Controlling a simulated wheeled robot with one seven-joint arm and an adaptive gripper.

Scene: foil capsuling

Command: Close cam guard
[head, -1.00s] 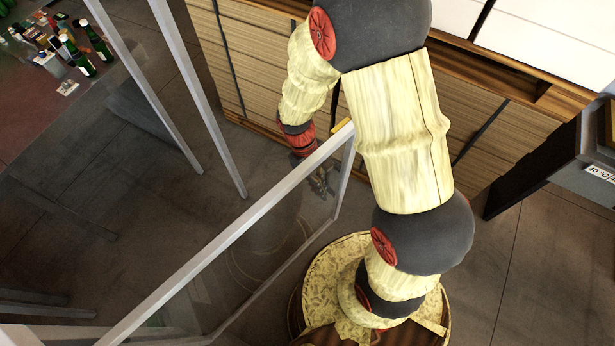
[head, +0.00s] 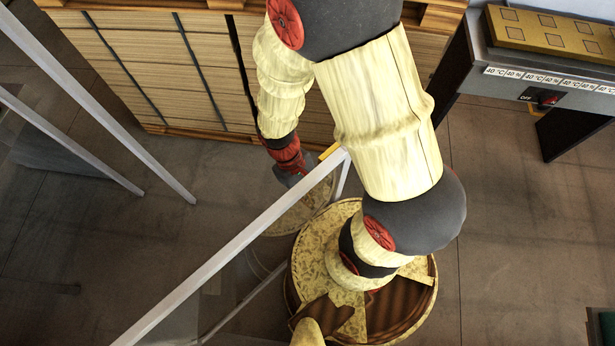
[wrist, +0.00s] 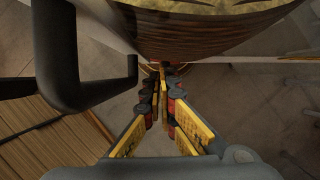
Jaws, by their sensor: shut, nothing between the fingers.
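The cam guard appears to be the clear panel in a grey metal frame (head: 245,240). It runs diagonally from the lower left to beside my arm in the head view, standing out at an angle. A small yellow piece sits at its upper corner (head: 328,151). My gripper (head: 287,178) is beyond that corner, low and partly hidden by the frame and clear panel. In the wrist view my gripper (wrist: 162,72) has its fingers together with nothing between them. I cannot tell whether it touches the panel.
More grey posts (head: 95,95) stand at the left. A dark table with a switch box (head: 540,97) stands at the upper right. Open floor (head: 510,230) lies at the right.

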